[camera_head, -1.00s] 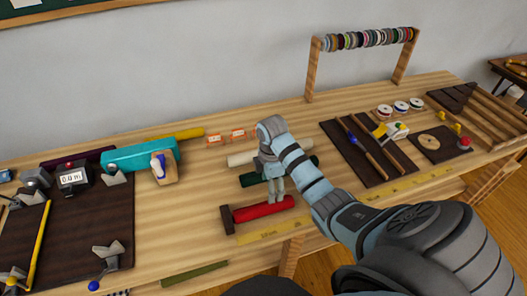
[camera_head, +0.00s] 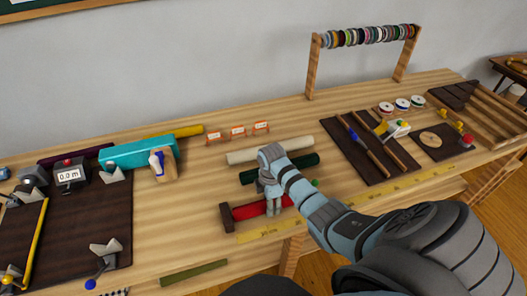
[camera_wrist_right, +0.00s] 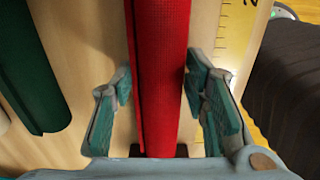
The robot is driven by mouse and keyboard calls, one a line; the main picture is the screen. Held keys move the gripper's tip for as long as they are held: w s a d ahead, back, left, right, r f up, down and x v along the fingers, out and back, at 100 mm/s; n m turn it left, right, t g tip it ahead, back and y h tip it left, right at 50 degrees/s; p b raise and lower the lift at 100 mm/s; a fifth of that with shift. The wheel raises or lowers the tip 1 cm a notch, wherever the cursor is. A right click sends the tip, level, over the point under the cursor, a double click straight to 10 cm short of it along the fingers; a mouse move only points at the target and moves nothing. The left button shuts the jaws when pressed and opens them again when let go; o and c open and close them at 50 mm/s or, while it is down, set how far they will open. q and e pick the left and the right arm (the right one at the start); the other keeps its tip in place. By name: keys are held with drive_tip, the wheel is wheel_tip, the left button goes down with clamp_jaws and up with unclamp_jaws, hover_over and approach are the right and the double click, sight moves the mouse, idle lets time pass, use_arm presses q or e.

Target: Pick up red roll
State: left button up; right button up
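The red roll (camera_head: 248,210) lies on the wooden table near its front edge, with a dark brown block at its left end. It also shows in the right wrist view (camera_wrist_right: 162,60), running lengthwise between my fingers. My right gripper (camera_head: 273,206) reaches down over the middle of the roll and hides part of it. In the right wrist view my right gripper (camera_wrist_right: 160,98) is open, with one teal-padded finger on each side of the roll. The pads are very close to its sides; I cannot tell whether they touch. My left gripper is not in view.
A dark green roll (camera_head: 246,176) and a cream roll (camera_head: 244,156) lie just behind the red one. A yellow measuring strip (camera_head: 372,199) runs along the front edge.

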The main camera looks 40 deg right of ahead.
drive_tip(key=c, duration=0.3)
drive_tip(key=shift+c, duration=0.2)
